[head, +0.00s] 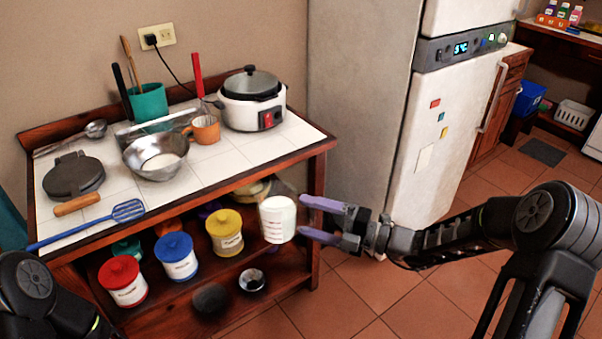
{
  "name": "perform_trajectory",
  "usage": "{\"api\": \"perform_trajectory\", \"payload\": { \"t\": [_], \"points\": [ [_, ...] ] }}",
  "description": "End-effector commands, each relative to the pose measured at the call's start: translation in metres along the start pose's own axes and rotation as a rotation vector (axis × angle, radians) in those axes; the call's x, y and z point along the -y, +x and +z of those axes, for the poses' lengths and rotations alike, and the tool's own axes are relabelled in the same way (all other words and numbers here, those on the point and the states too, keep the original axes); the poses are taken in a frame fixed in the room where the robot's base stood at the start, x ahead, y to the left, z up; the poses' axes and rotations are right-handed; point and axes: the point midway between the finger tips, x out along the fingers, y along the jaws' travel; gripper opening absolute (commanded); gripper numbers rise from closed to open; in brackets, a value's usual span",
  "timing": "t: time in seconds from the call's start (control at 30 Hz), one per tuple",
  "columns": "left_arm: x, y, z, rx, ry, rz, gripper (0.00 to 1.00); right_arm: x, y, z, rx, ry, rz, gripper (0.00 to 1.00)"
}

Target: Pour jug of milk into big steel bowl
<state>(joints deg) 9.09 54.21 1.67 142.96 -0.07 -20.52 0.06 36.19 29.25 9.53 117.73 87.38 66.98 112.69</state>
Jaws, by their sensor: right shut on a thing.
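The big steel bowl (144,167) stands on the white tiled table top, with a pale white patch in its bottom. My right gripper (303,218) reaches in from the right with purple fingers, shut on the white jug of milk (277,220). The jug is about upright, in front of the table's right front corner and lower than the bowl, well apart from it. Its far side and any handle are hard to make out. My left arm shows at the bottom left corner, but its gripper is out of view.
A waffle iron (73,176) and blue spatula (90,224) lie left. Lidded canisters (180,262) fill the shelf below. A fridge (440,130) stands right.

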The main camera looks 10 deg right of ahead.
Motion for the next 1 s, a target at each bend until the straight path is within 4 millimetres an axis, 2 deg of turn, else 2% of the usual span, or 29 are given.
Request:
{"api": "perform_trajectory", "payload": {
  "t": [0.1, 0.3, 0.47, 1.0],
  "points": [
    [-0.001, -0.002, 0.0, 0.0, 0.0, 0.0, 0.36, 0.031, -0.028, -0.02, -0.022, 0.006, 0.002, 0.09],
    [-0.001, -0.003, 0.0, 0.0, 0.0, 0.0, 0.36, 0.06, -0.057, -0.04, -0.026, 0.002, 0.004, 0.09],
    [-0.001, -0.003, 0.0, 0.0, 0.0, 0.0, 0.36, 0.067, -0.063, -0.044, -0.025, -0.002, 0.004, 0.09],
    [-0.001, -0.002, 0.0, 0.0, 0.0, 0.0, 0.36, 0.067, -0.063, -0.044, -0.025, -0.003, 0.004, 0.09]
  ]
}}
